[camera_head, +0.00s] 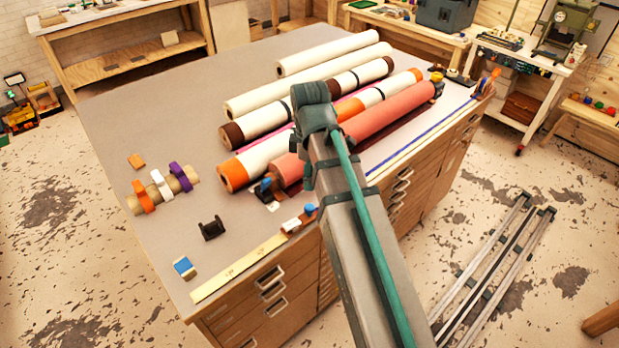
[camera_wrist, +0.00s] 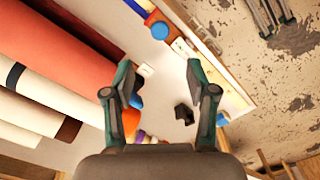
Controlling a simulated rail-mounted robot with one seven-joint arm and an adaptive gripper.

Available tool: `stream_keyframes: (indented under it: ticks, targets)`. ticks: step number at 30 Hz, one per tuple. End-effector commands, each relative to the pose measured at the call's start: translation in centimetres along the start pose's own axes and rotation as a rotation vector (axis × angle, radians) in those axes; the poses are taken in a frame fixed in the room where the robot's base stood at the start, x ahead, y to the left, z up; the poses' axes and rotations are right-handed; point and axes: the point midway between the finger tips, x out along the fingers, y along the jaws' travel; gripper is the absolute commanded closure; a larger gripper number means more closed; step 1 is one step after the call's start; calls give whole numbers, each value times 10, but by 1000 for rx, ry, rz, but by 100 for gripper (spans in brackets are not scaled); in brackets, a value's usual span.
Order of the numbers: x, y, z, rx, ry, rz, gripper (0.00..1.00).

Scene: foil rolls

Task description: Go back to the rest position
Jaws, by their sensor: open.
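My gripper (camera_wrist: 157,80) is open in the wrist view, with its two fingers apart and nothing between them. It is over the front part of the grey worktable (camera_head: 110,110). In the head view my own arm covers part of the rolls, and I cannot make out the fingers clearly. Several long rolls lie side by side on the table: a salmon roll (camera_head: 390,112), an orange and white roll (camera_head: 258,158), a brown-banded roll (camera_head: 265,118) and cream rolls (camera_head: 325,53). The salmon roll also shows left of the gripper in the wrist view (camera_wrist: 75,45).
A black holder (camera_head: 211,228), a blue-topped block (camera_head: 184,267), a tube with coloured rings (camera_head: 162,190) and a yellow ruler (camera_head: 238,268) lie near the table's front. Metal rails (camera_head: 495,265) lie on the floor at right. The table's left side is mostly clear.

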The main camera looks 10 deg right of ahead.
Motion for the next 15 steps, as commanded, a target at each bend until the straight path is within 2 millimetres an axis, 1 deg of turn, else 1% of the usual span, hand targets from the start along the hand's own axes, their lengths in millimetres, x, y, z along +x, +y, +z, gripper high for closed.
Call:
stream_keyframes:
  ticks: [11,14,15]
  targets:
    - [0,1,1,3,-1,1,43]
    - [-2,7,10,34,-12,10,43]
    - [-3,12,17,57,-21,17,43]
